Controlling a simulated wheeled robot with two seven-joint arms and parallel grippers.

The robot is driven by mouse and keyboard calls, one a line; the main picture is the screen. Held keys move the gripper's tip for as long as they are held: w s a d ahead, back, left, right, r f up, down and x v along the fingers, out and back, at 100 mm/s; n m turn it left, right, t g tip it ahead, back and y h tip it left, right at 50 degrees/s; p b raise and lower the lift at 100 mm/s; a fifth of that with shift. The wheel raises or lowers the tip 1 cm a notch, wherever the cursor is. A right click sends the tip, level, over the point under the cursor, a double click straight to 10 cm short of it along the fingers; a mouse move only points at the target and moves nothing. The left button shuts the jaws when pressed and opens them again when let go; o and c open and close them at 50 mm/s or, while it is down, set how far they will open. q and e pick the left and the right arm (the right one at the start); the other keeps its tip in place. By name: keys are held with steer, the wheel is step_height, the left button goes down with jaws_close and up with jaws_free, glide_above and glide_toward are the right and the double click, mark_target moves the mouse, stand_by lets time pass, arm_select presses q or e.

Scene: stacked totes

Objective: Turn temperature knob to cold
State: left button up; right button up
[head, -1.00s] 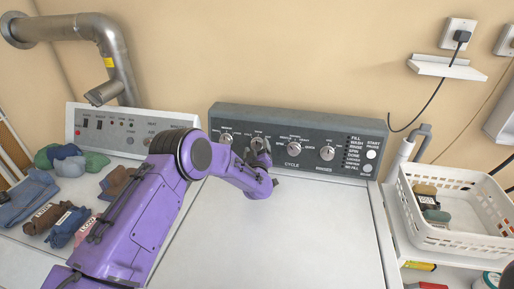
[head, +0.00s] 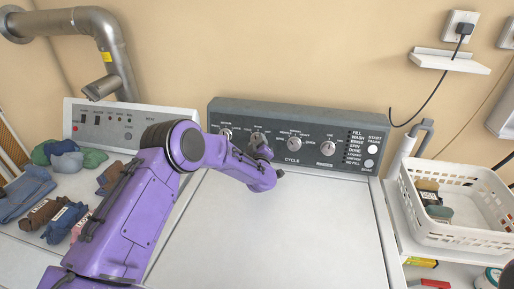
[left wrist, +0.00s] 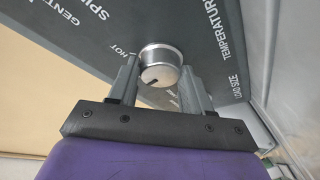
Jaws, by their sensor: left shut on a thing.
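The temperature knob (left wrist: 158,55) is a round silver knob on the dark grey washer panel (head: 340,120). In the left wrist view it sits between the two grey fingers of my left gripper (left wrist: 160,78), which are shut on it. A dark mark shows on the knob's face. The word HOT is printed beside the left finger, and TEMPERATURE is printed to the right. In the head view my left gripper (head: 262,150) is at the panel and hides most of this knob. The COLD label cannot be made out. My right gripper is not in view.
Other silver knobs (head: 294,143) stand on the same panel, to both sides. The white washer top (head: 290,230) is clear. Folded clothes (head: 28,190) lie at the left, and a white basket (head: 455,235) stands at the right.

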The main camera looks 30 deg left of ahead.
arm_select(q)
steer(key=n+g+b, duration=0.1)
steer(key=n+b, duration=0.1)
steer(key=n, duration=0.1)
steer(key=shift+n, duration=0.4)
steer(key=shift+r+n+g+b, duration=0.2)
steer(key=shift+n+g+b, duration=0.75)
steer(key=shift+n, duration=0.95)
steer(key=shift+d, duration=0.1)
steer(key=o, duration=1)
steer(key=shift+o, duration=0.2)
steer(key=b+v, duration=0.3)
steer(key=v, duration=0.7)
steer(key=shift+s, duration=0.25)
